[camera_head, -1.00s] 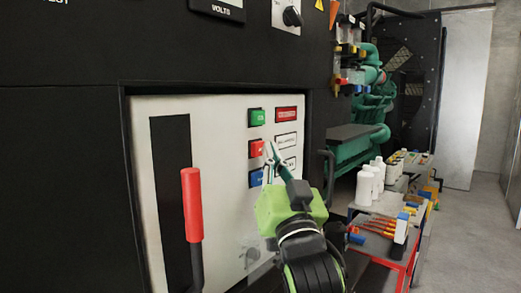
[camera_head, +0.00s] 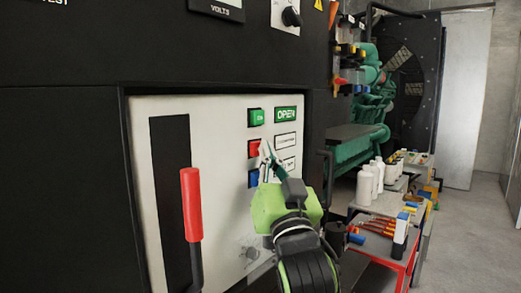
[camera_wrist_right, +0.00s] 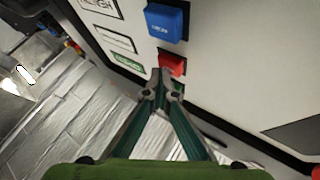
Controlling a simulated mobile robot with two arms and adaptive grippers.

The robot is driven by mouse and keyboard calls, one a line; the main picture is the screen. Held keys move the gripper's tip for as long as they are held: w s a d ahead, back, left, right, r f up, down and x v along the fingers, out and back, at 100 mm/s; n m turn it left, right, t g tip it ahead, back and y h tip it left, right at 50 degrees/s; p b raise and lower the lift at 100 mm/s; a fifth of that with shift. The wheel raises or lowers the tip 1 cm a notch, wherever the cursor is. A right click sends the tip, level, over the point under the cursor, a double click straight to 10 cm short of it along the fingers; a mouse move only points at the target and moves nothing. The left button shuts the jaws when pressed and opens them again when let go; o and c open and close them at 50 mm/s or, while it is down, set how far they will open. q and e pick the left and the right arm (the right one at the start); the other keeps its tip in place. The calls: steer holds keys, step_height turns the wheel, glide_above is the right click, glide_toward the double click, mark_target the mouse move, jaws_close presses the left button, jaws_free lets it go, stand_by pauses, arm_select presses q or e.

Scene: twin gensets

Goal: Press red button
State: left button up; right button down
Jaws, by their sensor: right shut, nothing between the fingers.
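The red button (camera_head: 254,148) sits on the white panel (camera_head: 220,215), between the green ON button (camera_head: 256,117) above and the blue button (camera_head: 254,179) below. My right gripper (camera_head: 266,150) is shut and empty, its tips at the right edge of the red button. In the right wrist view the gripper tips (camera_wrist_right: 163,77) lie against or just in front of the red button (camera_wrist_right: 171,65), hiding part of it; I cannot tell if they touch. The indicator (camera_head: 286,114) beside the ON button is green and reads OPEN. My left gripper is not in view.
A red-handled lever (camera_head: 191,205) stands out from the panel at left. A black frame (camera_head: 60,180) surrounds the panel. Floor farther right is clear.

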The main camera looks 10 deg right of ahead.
stand_by(0.7)
steer(key=shift+s+d+f, duration=0.1)
steer(key=shift+s+d, duration=0.35)
steer(key=shift+s, duration=0.1)
steer(key=s+d, duration=0.1)
steer(key=s, duration=0.1)
steer(key=s+d+p, duration=0.1)
steer(key=s+d, duration=0.1)
steer(key=shift+p, duration=0.3)
stand_by(0.5)
